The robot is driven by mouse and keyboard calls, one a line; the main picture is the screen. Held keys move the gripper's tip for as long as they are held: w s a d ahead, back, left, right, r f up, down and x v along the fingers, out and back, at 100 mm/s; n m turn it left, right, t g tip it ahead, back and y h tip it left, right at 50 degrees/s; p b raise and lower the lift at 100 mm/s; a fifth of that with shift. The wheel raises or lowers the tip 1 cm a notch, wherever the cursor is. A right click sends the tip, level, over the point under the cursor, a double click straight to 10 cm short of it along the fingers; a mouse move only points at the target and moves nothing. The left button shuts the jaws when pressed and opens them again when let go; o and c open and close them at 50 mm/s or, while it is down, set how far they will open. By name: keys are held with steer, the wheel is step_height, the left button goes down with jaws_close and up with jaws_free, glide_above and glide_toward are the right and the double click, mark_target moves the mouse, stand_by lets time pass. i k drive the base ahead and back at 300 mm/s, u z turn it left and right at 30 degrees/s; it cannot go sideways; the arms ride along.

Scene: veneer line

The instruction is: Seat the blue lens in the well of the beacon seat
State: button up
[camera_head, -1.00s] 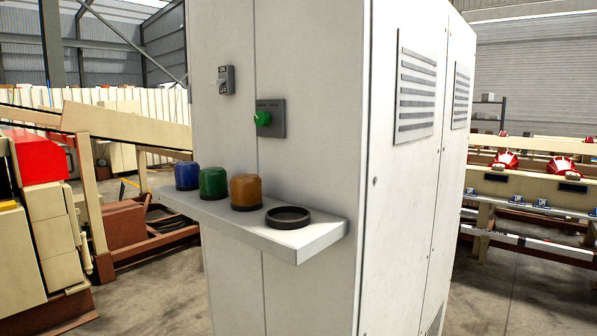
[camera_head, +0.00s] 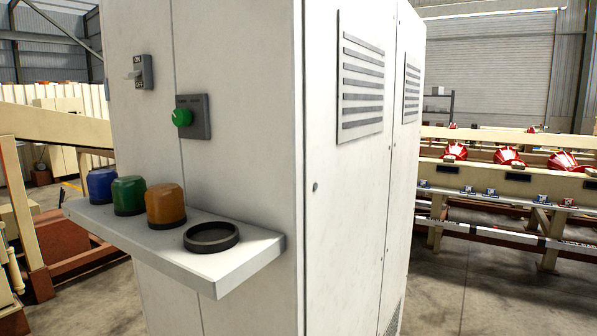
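The blue lens (camera_head: 101,186) stands upright at the far left of a row on a light grey shelf (camera_head: 195,270) fixed to a tall white cabinet. The beacon seat (camera_head: 211,237) is a dark, shallow round ring on the same shelf, near its right end. Its well looks empty. The green lens (camera_head: 129,195) and the orange lens (camera_head: 165,204) stand between the blue lens and the seat. My gripper is not in view.
The white cabinet (camera_head: 240,120) rises behind the shelf, with a green knob (camera_head: 182,117) and a switch (camera_head: 139,72) above it. Machinery with red parts (camera_head: 508,157) stands at the right. Bare concrete floor (camera_head: 470,285) shows at the lower right.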

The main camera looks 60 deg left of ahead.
mark_target(211, 237)
steer(key=z, duration=0.2)
steer(key=k, duration=1.95)
steer(key=u, duration=1.8)
steer(key=i, duration=0.8)
steer(key=u, duration=0.05)
